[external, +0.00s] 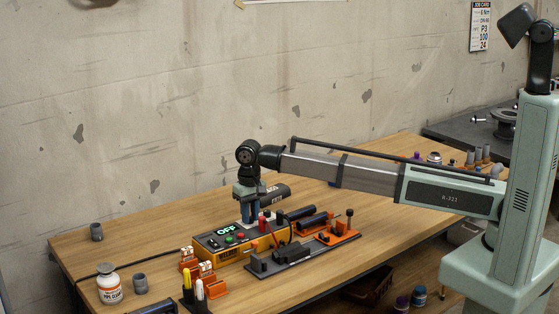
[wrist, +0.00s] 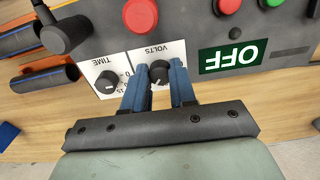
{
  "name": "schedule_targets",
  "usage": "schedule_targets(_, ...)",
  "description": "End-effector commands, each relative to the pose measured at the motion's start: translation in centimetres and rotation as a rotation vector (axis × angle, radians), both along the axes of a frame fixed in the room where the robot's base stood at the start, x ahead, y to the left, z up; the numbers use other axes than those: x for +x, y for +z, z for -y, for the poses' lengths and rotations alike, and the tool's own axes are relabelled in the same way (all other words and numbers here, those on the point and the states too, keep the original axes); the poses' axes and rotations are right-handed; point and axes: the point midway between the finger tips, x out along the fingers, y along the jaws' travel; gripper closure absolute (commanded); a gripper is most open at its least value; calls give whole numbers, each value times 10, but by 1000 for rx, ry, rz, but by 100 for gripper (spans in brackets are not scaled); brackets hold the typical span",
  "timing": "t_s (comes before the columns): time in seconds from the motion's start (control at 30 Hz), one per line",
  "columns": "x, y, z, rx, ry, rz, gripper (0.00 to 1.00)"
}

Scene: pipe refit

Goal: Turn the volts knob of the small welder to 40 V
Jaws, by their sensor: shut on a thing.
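The small welder (external: 212,248) is a yellow and grey box on the wooden bench, its display reading OFF. In the wrist view its panel (wrist: 187,40) fills the upper part, upside down, with the OFF display (wrist: 243,57). The black volts knob (wrist: 158,73), with a pale pointer mark, sits on a white VOLTS plate. My gripper (wrist: 159,80) has its two blue fingers on either side of this knob, shut on it. In the external view my gripper (external: 248,212) points down at the welder. The knob's setting is too small to read.
The TIME knob (wrist: 107,82) is close beside my fingers. Red buttons (wrist: 140,15) and a dark post (wrist: 58,38) rise from the panel. Pipes and orange clamps (external: 345,237) stand right of the welder.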

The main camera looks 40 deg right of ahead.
Motion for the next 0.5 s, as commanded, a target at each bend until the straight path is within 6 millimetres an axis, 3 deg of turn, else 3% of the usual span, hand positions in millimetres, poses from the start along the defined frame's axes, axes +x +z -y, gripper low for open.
schedule_targets(0.3,0,0,0,1,0,0,100)
schedule_targets(0.33,0,0,0,1,0,0,71)
schedule_targets(0.5,0,0,0,0,1,0,55)
